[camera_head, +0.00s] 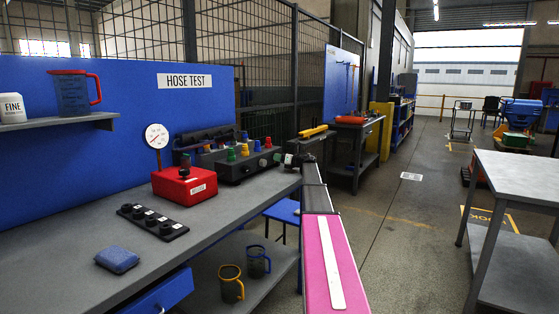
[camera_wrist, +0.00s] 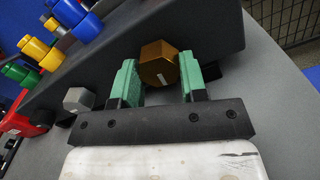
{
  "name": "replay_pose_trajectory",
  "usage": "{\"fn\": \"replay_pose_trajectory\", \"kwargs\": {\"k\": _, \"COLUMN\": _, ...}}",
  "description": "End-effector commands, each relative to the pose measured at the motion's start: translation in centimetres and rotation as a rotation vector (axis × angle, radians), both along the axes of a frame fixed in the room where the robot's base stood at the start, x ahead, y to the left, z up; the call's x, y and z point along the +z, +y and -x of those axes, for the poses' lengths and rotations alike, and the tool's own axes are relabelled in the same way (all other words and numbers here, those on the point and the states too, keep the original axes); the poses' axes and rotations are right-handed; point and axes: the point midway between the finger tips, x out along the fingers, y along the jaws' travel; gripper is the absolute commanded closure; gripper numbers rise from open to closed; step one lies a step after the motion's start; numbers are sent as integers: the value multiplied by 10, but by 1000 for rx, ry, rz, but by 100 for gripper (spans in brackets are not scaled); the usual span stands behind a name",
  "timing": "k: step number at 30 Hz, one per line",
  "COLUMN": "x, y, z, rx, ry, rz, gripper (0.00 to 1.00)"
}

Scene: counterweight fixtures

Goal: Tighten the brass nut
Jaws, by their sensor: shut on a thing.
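The brass nut (camera_wrist: 158,64) is a hexagonal gold-brown piece with a small white mark, at the end face of a dark manifold block (camera_wrist: 215,25) in the wrist view. My gripper (camera_wrist: 160,78) has its two green finger pads on opposite sides of the nut and is shut on it. In the head view my gripper (camera_head: 297,160) is at the right end of the manifold block (camera_head: 232,172) on the bench, and the nut is not distinguishable there. How tight the nut sits cannot be told.
Blue, yellow and green fittings and a grey hexagonal piece (camera_wrist: 78,100) sit left of my gripper. A red gauge box (camera_head: 184,184), a black strip of sockets (camera_head: 152,222) and a blue pad (camera_head: 117,260) are on the bench (camera_head: 75,275). The front bench top is mostly clear.

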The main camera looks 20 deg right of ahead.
Motion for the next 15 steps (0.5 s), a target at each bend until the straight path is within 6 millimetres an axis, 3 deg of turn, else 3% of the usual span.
{"fn": "replay_pose_trajectory", "kwargs": {"k": 15, "x": 1, "y": 1, "z": 2, "rx": 0, "ry": 288, "rz": -368, "gripper": 84}}
